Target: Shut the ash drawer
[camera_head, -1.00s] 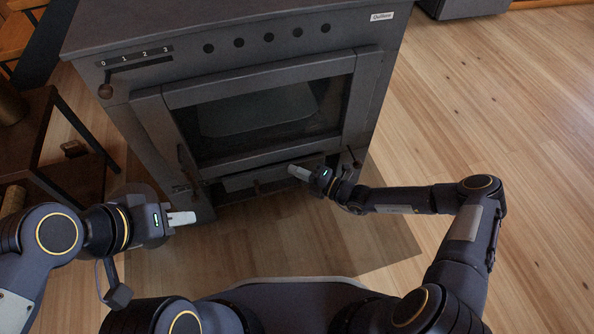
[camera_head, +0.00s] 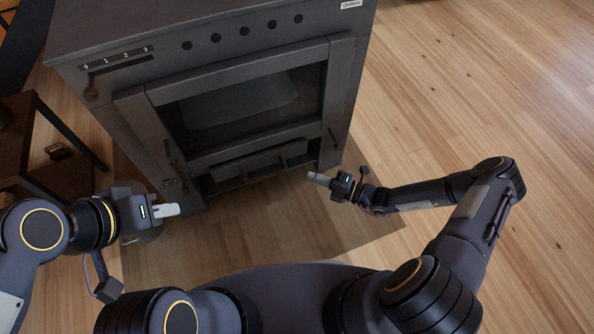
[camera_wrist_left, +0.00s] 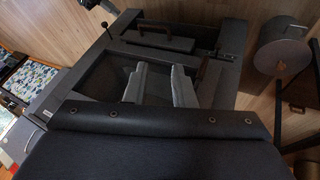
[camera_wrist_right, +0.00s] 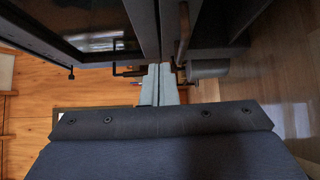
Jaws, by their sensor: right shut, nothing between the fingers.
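The ash drawer (camera_head: 262,161) is the low grey front under the glass door of the dark stove (camera_head: 130,105). It sits close in to the stove's face; I cannot tell whether it is fully flush. My right gripper (camera_head: 317,178) is shut and empty, in front of the stove's lower right corner and apart from the drawer. Its fingers (camera_wrist_right: 158,85) are together in the right wrist view, close to stove parts. My left gripper (camera_head: 168,210) is in front of the stove's lower left corner, away from the drawer. Its fingers (camera_wrist_left: 160,85) stand apart with nothing between them.
The glass door (camera_head: 240,102) above the drawer is closed. A wooden shelf (camera_head: 60,160) stands left of the stove. The plank floor (camera_head: 460,90) to the right is open.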

